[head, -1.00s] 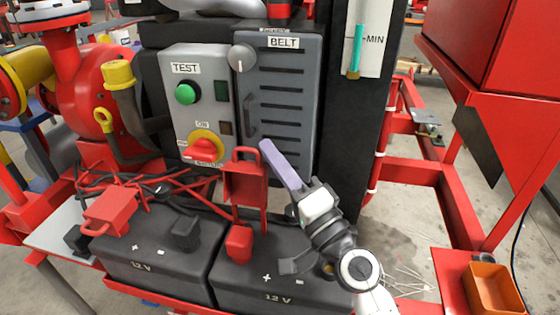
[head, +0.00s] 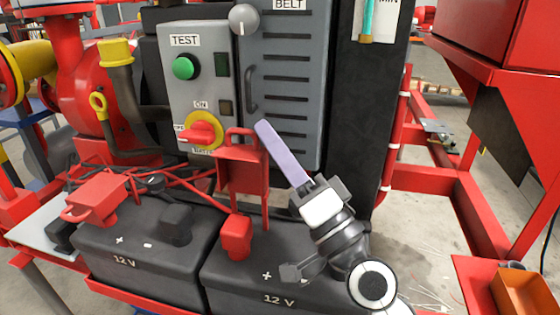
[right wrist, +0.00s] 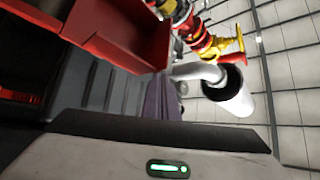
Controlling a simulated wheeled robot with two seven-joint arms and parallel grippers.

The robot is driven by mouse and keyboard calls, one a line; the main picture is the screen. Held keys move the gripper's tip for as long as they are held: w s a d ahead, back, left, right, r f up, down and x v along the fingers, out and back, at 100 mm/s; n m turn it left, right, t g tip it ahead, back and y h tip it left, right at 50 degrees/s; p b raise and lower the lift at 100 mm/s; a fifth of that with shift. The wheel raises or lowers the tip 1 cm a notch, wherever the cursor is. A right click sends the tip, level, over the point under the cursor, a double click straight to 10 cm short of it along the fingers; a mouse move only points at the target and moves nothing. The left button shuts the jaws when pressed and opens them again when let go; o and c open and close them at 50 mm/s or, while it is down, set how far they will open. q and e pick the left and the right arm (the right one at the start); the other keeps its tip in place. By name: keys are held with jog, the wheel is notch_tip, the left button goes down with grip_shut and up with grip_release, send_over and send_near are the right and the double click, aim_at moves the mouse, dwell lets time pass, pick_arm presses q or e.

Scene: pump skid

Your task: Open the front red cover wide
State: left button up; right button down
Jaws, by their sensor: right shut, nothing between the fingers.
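A red cover (head: 242,169) with a loop handle on top stands upright above the right battery, in front of the grey panel. Another red cover (head: 97,196) with a handle lies low over the left battery. I cannot tell for certain which is the front one. My right gripper (head: 262,127) is shut and empty. Its long lilac fingers slant up to the left, their tips just right of the upright cover's handle; contact is unclear. In the right wrist view the fingers (right wrist: 162,100) show beside a large red surface (right wrist: 130,32). My left gripper is out of view.
A grey BELT cabinet (head: 288,110) and a TEST panel with a green button (head: 186,67) and a red-yellow switch (head: 203,134) stand behind. Two black 12 V batteries, red cables and a red cap (head: 236,238) lie below. An orange bin (head: 522,293) is at lower right.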

pick_arm(q)
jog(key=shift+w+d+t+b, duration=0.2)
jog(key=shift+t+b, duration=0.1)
jog(key=shift+b, duration=0.35)
pick_arm(e)
jog(key=shift+s+a+f+n+y, duration=0.15)
jog(key=shift+s+a+n+y, duration=0.2)
jog(key=shift+s+n, duration=0.3)
jog(key=shift+w+d, duration=0.1)
